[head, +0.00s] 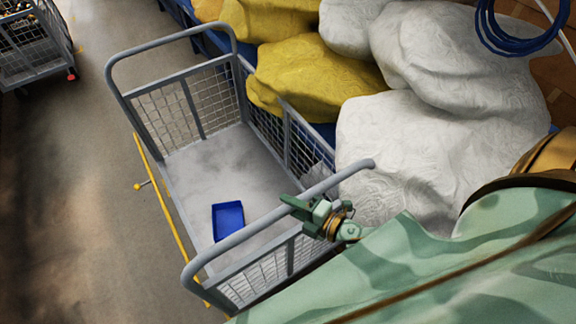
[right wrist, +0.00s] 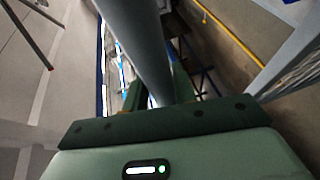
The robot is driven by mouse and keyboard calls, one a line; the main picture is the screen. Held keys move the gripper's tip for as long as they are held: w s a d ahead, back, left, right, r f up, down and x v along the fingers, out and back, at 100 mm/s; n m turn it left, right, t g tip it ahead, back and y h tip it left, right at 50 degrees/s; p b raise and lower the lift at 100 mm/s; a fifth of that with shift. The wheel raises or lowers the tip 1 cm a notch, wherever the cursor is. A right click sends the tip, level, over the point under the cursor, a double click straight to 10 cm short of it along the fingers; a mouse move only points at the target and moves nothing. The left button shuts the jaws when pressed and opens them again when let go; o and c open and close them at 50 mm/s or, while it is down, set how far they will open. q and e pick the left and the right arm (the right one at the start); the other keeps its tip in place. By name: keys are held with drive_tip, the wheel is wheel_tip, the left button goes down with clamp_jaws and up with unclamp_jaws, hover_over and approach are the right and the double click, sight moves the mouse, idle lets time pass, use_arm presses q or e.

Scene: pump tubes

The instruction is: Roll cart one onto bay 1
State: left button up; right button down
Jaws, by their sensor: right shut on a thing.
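A grey wire-mesh cart (head: 194,150) with a tubular handle at each end stands in front of me in the head view. No number shows on it, so I cannot tell if it is cart one. A small blue tray (head: 228,221) lies on its floor. My right gripper (head: 306,206) is shut on the cart's near handle bar (head: 235,241). In the right wrist view the grey bar (right wrist: 140,45) runs between my fingers (right wrist: 157,92). My left gripper is out of view. No bay number is readable.
Yellow sacks (head: 312,75) and white sacks (head: 425,140) are piled close along the cart's right side. Another mesh cart (head: 35,50) stands at the upper left. A yellow strip (head: 165,208) runs along the cart's left side. The floor (head: 75,190) at left is clear.

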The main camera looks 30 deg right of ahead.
drive_tip(key=shift+s, duration=0.15)
drive_tip(key=c, duration=1.1)
unclamp_jaws()
drive_tip(key=v, duration=1.6)
drive_tip(key=shift+s+r, duration=0.1)
drive_tip(key=shift+r, duration=0.05)
